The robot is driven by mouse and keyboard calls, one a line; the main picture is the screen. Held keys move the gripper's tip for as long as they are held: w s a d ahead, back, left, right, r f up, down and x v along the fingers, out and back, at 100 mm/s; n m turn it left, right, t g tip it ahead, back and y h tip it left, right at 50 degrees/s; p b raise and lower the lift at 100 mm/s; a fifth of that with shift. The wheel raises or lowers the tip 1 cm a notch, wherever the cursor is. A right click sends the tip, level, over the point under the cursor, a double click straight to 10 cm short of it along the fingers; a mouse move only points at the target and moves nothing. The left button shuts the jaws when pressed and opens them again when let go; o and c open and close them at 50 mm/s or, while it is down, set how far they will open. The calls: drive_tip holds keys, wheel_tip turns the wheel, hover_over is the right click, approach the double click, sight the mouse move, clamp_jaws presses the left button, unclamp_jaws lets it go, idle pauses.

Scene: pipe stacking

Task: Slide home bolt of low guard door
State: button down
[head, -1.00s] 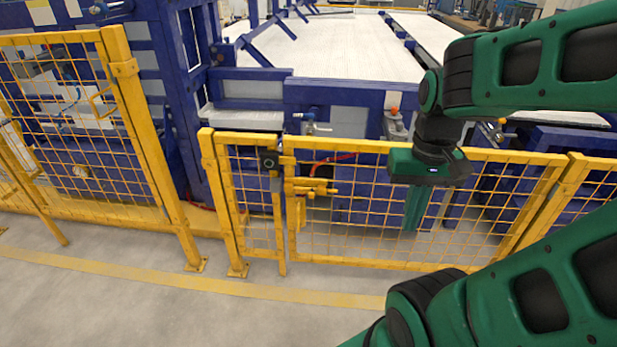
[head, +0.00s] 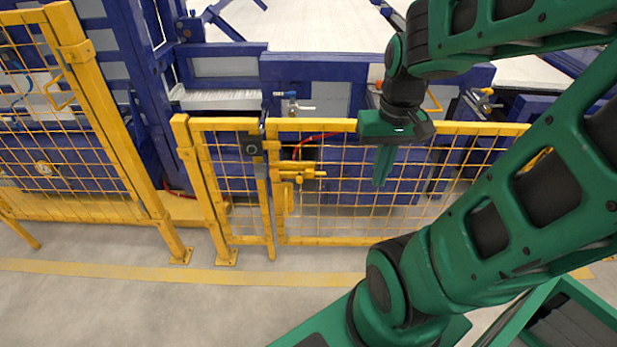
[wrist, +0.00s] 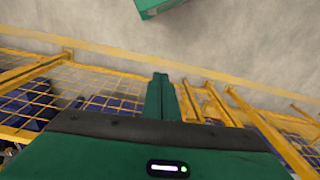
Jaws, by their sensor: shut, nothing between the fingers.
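The low guard door (head: 345,241) is a yellow mesh panel in the yellow fence in the head view. Its yellow bolt (head: 303,174) sits at the door's left edge, beside the post (head: 264,205); I cannot tell how far the bolt reaches into its keeper. My gripper (head: 381,183) is shut and empty, pointing down to the right of the bolt, apart from it. In the wrist view the closed fingers (wrist: 161,78) lie over the fence, with yellow bars (wrist: 209,104) just to their right.
A taller yellow mesh fence (head: 105,130) stands at the left. A dark latch box (head: 250,144) is on the short panel left of the door. Blue machinery (head: 310,72) stands behind. The grey floor (head: 150,310) in front is clear.

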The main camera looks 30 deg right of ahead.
drive_tip(key=w+d+f+n+t, duration=0.1)
drive_tip(key=w+d+f+t, duration=0.15)
drive_tip(key=w+f, duration=0.65)
drive_tip(key=m+t+y, duration=0.1)
drive_tip(key=t+y, duration=0.1)
drive_tip(key=t, duration=0.2)
approach(299, 177)
drive_tip(key=s+d+r, duration=0.2)
drive_tip(key=s+d, duration=0.3)
drive_tip(key=d, duration=0.1)
drive_tip(key=w+a+f, duration=0.5)
drive_tip(key=w+f, duration=0.2)
drive_tip(key=f, duration=0.1)
drive_tip(key=shift+w, duration=0.25)
drive_tip(key=shift+f+g, duration=0.1)
drive_tip(key=shift+g, duration=0.15)
